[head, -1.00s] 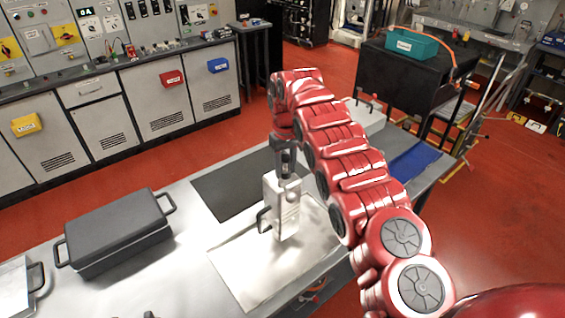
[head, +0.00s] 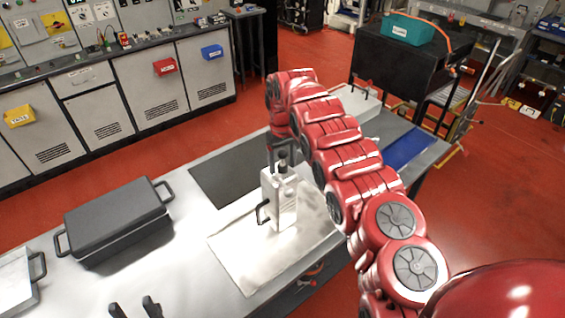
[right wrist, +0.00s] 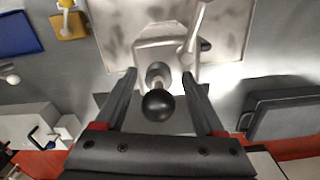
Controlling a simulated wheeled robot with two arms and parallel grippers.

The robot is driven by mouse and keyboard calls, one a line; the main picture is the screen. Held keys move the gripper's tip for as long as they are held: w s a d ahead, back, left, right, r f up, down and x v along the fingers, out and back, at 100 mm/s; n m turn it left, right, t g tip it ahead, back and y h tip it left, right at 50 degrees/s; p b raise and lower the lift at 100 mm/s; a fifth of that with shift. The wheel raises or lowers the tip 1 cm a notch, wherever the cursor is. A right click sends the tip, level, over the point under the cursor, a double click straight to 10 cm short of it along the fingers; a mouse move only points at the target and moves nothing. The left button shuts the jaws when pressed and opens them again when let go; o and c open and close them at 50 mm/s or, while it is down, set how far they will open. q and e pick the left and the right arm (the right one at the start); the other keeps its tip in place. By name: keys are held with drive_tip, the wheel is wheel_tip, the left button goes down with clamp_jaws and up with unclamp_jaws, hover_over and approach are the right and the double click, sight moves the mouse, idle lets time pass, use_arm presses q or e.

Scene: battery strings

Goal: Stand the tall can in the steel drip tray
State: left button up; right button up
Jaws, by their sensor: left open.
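The tall can (head: 281,205), pale and boxy with a side handle, stands upright on the steel drip tray (head: 240,262), a flat shiny sheet on the bench. In the right wrist view the can (right wrist: 163,45) shows beyond a black ball knob (right wrist: 158,105), with the tray (right wrist: 115,30) around it. My right gripper (head: 281,160) is at the can's top. Its fingers (right wrist: 160,85) are apart, with a gap on each side of the knob. My left gripper (head: 133,309) is open and empty at the bottom edge of the head view.
A dark lidded case (head: 117,222) with handles lies left of the tray. A dark mat (head: 225,172) lies behind the tray and a blue mat (head: 405,150) to the right. Bare bench separates case and tray.

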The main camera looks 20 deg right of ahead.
sight(281, 150)
drive_tip(key=shift+w+d+r, duration=0.1)
drive_tip(key=shift+r, duration=0.15)
drive_tip(key=r+b, duration=0.3)
drive_tip(key=r, duration=0.1)
drive_tip(key=shift+a, duration=0.2)
wheel_tip(281, 150, up, 8)
drive_tip(key=p, duration=0.7)
drive_tip(key=shift+d+f, duration=0.15)
drive_tip(key=shift+f, duration=0.1)
